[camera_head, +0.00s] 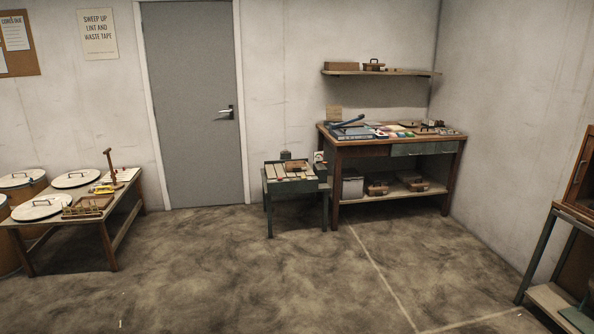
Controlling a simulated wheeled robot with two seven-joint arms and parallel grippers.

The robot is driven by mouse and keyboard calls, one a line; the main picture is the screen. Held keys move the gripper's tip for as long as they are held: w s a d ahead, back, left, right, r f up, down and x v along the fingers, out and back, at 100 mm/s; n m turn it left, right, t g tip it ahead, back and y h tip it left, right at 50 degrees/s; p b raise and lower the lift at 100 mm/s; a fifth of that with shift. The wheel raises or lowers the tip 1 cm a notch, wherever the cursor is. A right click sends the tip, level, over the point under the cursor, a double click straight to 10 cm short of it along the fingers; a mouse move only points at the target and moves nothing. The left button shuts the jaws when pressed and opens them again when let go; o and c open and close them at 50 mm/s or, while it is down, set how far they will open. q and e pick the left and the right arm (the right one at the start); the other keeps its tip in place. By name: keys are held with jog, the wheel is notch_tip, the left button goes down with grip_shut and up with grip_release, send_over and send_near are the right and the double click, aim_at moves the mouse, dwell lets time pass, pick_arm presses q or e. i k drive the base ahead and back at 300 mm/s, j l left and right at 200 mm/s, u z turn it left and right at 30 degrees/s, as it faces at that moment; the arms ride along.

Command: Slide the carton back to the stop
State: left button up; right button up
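No gripper of mine shows in the head view. I cannot tell for certain which thing is the carton or where its stop is. A dark green stand (268,187) near the middle, by the wall, holds several pale and brown blocks (291,171) in its top. A light grey box (352,188) sits on the lower shelf of the wooden workbench (338,150). A brown box (342,66) lies on the wall shelf (415,73) above. All are far off and small.
A low wooden table (107,240) with tools stands at left, beside lidded drums (28,178). A grey door (190,110) is shut in the back wall. A metal-legged bench (540,255) stands at the right edge. The floor (240,285) in front is clear.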

aim_at(299, 166)
jog(key=i+u, duration=0.3)
jog(key=i, duration=4.2)
